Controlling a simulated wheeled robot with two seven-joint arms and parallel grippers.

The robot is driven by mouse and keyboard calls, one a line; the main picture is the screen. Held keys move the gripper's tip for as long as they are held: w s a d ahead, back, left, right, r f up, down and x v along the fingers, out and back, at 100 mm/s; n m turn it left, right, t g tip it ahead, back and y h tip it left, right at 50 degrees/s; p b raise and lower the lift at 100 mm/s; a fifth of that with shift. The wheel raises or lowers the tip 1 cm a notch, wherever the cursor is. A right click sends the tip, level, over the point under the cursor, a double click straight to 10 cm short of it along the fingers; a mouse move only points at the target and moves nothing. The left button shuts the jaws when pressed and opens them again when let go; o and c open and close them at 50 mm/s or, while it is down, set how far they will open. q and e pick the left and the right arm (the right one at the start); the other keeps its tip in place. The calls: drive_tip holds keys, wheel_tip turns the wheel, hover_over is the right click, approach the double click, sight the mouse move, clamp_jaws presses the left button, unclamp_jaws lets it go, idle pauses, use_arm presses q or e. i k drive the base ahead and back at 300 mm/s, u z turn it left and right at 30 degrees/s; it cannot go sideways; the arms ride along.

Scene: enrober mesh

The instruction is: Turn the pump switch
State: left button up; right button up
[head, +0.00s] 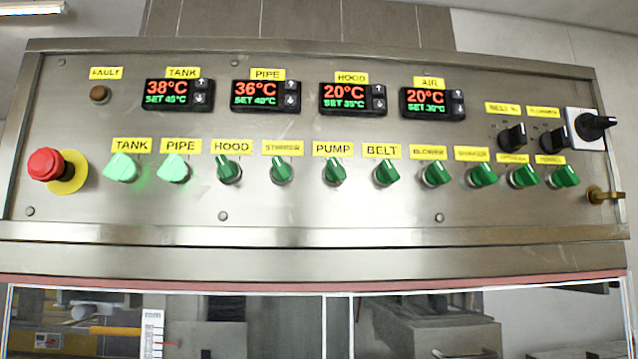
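The pump switch (334,172) is a dark green rotary knob under the yellow PUMP label (333,149), near the middle of the lower row on a steel control panel (290,215). It is unlit and its handle stands roughly upright. The tank switch (121,168) and pipe switch (173,168) glow bright green, with their handles slanted. The hood switch (228,169) to the left and belt switch (386,173) to the right of the pump area are dark green and unlit. Neither of my grippers shows in the head view.
A red emergency stop button (46,165) is at the panel's left. Temperature displays (179,94) line the upper row. Black knobs (512,137), a rotary main switch (590,126) and a brass key-like handle (603,196) are at the right. Framed glass (250,325) lies below. Nothing blocks the panel front.

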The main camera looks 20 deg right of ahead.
sight(334, 173)
drive_tip(key=k, duration=0.5)
drive_tip(key=u, duration=1.6)
drive_tip(key=i, duration=1.3)
drive_tip(key=z, duration=2.85)
